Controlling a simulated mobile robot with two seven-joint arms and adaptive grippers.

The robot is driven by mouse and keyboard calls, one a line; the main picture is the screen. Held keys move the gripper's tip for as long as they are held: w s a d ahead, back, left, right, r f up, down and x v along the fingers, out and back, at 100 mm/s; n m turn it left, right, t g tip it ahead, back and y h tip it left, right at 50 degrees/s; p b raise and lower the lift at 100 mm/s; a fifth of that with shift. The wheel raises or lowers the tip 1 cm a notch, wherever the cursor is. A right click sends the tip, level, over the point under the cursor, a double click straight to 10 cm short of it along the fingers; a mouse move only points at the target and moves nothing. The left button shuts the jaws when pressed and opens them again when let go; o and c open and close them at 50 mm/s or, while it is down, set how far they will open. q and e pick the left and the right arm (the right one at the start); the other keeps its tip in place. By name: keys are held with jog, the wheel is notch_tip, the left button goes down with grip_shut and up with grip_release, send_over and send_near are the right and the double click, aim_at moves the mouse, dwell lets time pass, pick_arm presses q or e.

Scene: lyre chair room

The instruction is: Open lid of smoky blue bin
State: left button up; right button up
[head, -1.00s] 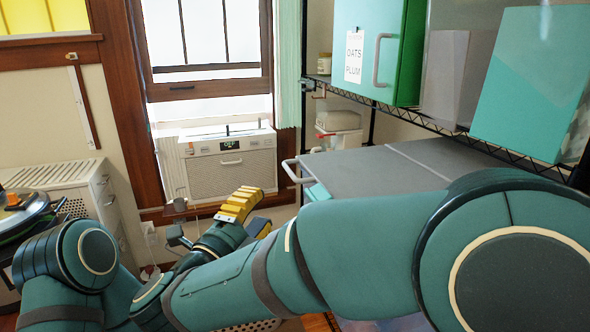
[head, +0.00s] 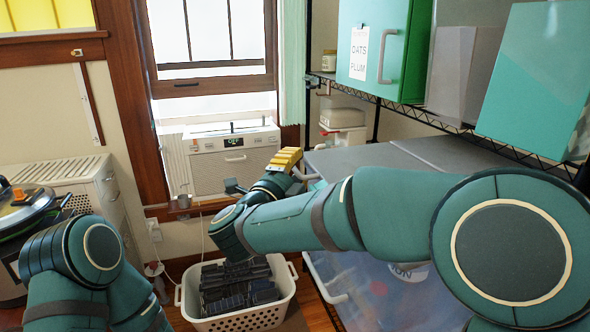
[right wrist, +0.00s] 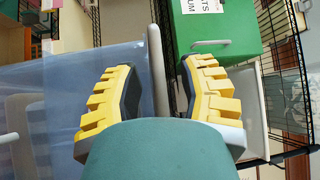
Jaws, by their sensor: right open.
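The smoky blue bin (head: 375,285) stands at the lower right of the head view, see-through, with a flat grey lid (head: 350,162) that looks closed. Its blue wall also shows at the left of the right wrist view (right wrist: 85,85). My right arm hides part of the lid and bin. My left gripper is out of view.
A green bin (head: 372,50) labelled oats and plum sits on the wire shelf above, beside other bins (head: 535,85). A white basket (head: 240,318) of dark items stands on the floor. An air conditioner (head: 232,165) is under the window.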

jog(key=shift+o, duration=0.2)
grip_shut()
